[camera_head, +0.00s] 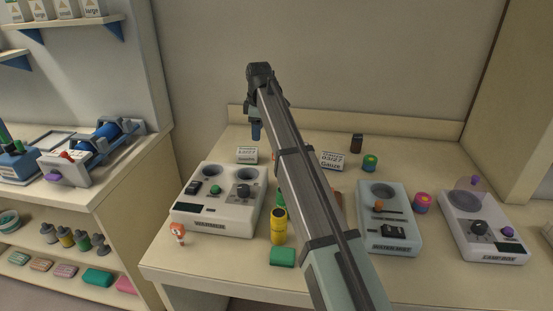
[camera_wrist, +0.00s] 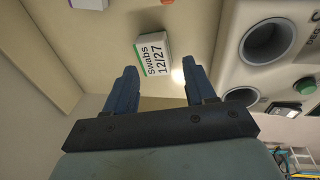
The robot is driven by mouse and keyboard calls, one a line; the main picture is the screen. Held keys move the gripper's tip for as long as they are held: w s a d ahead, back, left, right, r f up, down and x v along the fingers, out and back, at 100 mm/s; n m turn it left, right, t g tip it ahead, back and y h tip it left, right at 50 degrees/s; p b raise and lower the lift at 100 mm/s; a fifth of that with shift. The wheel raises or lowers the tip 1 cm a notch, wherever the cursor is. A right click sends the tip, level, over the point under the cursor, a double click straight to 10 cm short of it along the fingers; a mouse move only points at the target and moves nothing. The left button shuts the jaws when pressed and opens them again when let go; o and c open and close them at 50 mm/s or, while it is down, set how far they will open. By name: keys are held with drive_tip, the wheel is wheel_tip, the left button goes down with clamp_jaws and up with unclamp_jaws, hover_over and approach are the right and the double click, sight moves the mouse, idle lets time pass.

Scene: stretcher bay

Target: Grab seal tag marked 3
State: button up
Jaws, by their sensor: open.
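No tag with a readable 3 shows in either view. A small orange-and-white piece (camera_head: 178,233) stands at the table's front left, before the device labelled warmer; it may be a seal tag, but any number on it is too small to read. My gripper (camera_head: 256,136) is over the back of the table, near the white swabs box (camera_head: 247,155). In the wrist view my gripper (camera_wrist: 160,72) is open and empty. The swabs box (camera_wrist: 155,56), marked 12/27, shows beyond the gap between the fingers. My arm hides part of the table's middle.
The warmer (camera_head: 215,205) stands at left, with a grey-blue device (camera_head: 388,225) and a white device (camera_head: 483,235) at right. A yellow canister (camera_head: 279,227) and a green block (camera_head: 282,257) stand near the front edge. A gauze box (camera_head: 332,160) is at the back.

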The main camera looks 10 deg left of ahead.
drive_tip(key=d+r+g+h, duration=0.1)
drive_tip(key=d+r+g, duration=0.1)
drive_tip(key=d, duration=0.5)
wheel_tip(320, 180, down, 14)
drive_tip(key=shift+a, duration=0.15)
drive_tip(key=shift+c, duration=0.2)
clamp_jaws()
idle(0.5)
